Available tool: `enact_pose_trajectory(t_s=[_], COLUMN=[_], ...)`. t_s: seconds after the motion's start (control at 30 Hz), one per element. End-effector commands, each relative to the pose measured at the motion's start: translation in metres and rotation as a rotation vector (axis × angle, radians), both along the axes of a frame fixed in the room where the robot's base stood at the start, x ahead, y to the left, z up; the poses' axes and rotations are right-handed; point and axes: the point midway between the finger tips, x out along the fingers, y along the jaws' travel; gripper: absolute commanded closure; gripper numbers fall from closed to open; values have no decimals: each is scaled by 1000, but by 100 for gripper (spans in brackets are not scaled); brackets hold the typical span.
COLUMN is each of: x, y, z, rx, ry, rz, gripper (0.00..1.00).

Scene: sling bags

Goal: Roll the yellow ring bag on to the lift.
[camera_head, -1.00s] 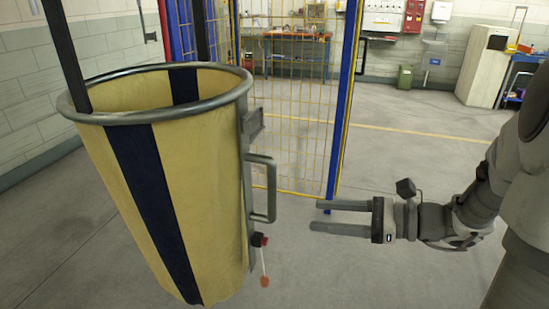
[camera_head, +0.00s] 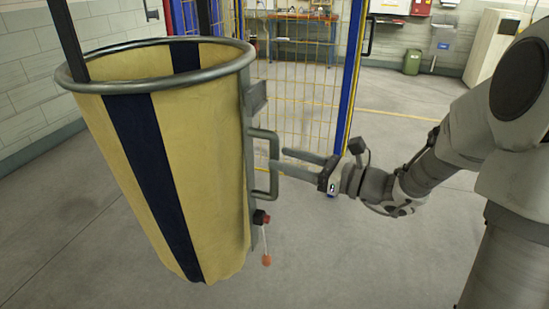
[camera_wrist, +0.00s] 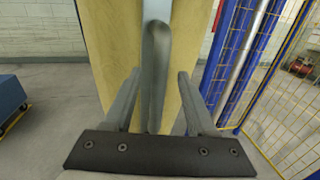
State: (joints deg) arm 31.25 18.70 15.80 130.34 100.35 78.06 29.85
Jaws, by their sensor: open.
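The yellow ring bag (camera_head: 205,150) stands upright at the left of the head view, with navy stripes and a round metal rim (camera_head: 240,68). A grey upright handle (camera_head: 272,180) is on its right side, with a red-and-black knob (camera_head: 261,217) below. My gripper (camera_head: 277,157) is open at the handle, coming from the right. In the wrist view, the handle (camera_wrist: 154,75) stands between the two spread fingers, in line with the gap. I cannot tell whether a finger touches it. I cannot make out which structure is the lift.
A yellow mesh panel with a blue post (camera_head: 350,80) stands behind the gripper. A green bin (camera_head: 412,61) and a pale cabinet (camera_head: 490,48) are at the back right. The wrist view shows a blue box (camera_wrist: 10,97) at the left. The floor between is clear.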

Motion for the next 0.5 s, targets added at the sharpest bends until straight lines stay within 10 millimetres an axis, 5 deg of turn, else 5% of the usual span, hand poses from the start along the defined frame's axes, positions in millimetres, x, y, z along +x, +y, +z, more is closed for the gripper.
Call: enact_pose_trajectory(t_s=[0.2,0.5], x=[14,18], y=[24,29], z=[-1,0], rx=[0,-1], ry=[0,1], rz=[1,0], gripper=[43,43])
